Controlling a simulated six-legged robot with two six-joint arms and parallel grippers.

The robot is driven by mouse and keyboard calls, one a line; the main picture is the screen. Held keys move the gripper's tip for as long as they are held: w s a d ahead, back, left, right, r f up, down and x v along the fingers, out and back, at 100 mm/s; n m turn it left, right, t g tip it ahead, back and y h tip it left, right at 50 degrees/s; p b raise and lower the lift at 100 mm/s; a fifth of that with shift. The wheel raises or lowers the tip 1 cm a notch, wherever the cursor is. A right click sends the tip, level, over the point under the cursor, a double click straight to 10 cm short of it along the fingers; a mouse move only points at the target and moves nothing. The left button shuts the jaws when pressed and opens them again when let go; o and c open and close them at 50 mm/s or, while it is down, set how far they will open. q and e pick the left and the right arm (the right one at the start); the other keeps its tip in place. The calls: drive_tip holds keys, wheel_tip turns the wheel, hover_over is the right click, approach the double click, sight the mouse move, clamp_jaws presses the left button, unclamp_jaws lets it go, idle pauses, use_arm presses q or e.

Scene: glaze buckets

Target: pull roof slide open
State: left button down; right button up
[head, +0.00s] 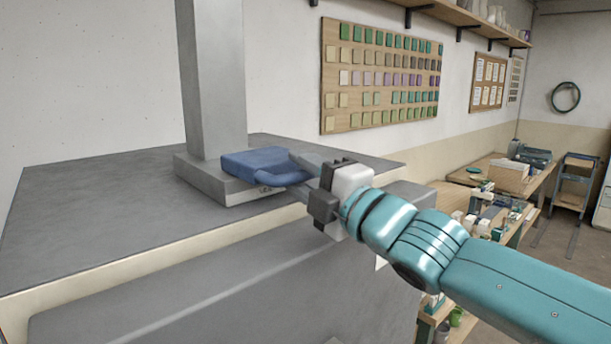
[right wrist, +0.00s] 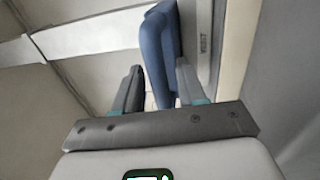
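The roof slide is a blue block (head: 258,161) with a blue loop handle (head: 285,178), set on a grey base at the foot of a square column. My right gripper (head: 304,177) reaches in from the right at this handle. In the right wrist view, the blue handle (right wrist: 160,52) passes between the two fingers of my right gripper (right wrist: 160,92). The fingers stand apart, with a narrow gap showing beside the handle, so they look open around it. Whether one finger touches it is hard to tell. My left gripper is not in view.
The grey column (head: 213,75) rises from its grey base (head: 187,170) behind the slide. A wide grey top (head: 90,210) lies clear to the left. Workbenches with boxes stand at the right, and a board of coloured tiles (head: 380,75) hangs on the wall.

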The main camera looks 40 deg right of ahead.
drive_tip(key=shift+a, duration=0.1)
drive_tip(key=s+d+f, duration=0.1)
drive_tip(key=s+f, duration=0.2)
drive_tip(key=s, duration=1.3)
drive_tip(key=shift+d, duration=0.2)
drive_tip(key=shift+s, duration=0.1)
